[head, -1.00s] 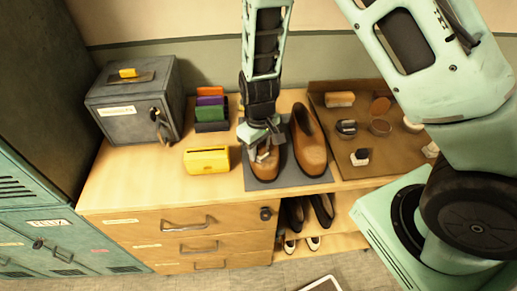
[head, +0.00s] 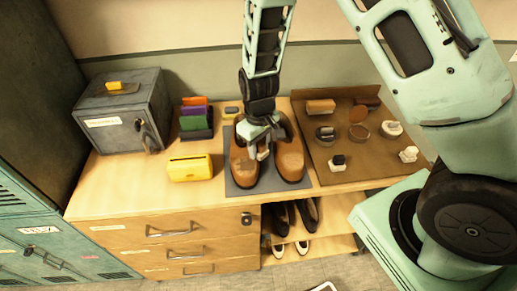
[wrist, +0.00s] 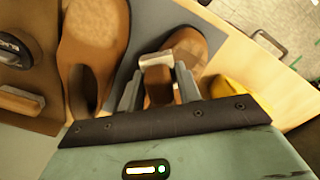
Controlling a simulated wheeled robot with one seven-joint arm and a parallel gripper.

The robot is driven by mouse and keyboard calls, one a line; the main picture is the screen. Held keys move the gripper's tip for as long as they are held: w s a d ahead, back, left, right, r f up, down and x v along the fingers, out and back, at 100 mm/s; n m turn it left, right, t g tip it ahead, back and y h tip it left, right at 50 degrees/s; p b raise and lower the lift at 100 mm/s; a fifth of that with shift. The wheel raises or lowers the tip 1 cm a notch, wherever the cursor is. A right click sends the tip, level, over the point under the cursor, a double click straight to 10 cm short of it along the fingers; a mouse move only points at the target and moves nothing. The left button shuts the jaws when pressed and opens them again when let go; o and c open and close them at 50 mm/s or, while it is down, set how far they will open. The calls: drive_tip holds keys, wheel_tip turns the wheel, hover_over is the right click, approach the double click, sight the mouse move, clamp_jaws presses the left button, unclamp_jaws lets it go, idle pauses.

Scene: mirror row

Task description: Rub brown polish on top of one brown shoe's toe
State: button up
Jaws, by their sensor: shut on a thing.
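Two brown shoes stand side by side on a grey mat (head: 238,189), toes toward me: the left shoe (head: 242,168) and the right shoe (head: 290,160). My gripper (head: 262,149) is over the gap between them, by the left shoe's inner side. In the wrist view my gripper (wrist: 158,92) is shut on a small brown-handled applicator (wrist: 157,84) with a pale head. Behind it shows the left shoe's toe (wrist: 190,42), with a lighter patch. I cannot tell whether the head touches the shoe. An open tin of brown polish (head: 359,132) sits on the brown tray (head: 370,165).
Left of the shoes are a yellow box (head: 190,168), a coloured rack (head: 196,122) and a grey case (head: 125,115). The bench front-left is clear. More shoes stand on shelves below.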

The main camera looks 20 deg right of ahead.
drive_tip(key=shift+r+p, duration=1.45)
drive_tip(key=shift+r, duration=0.75)
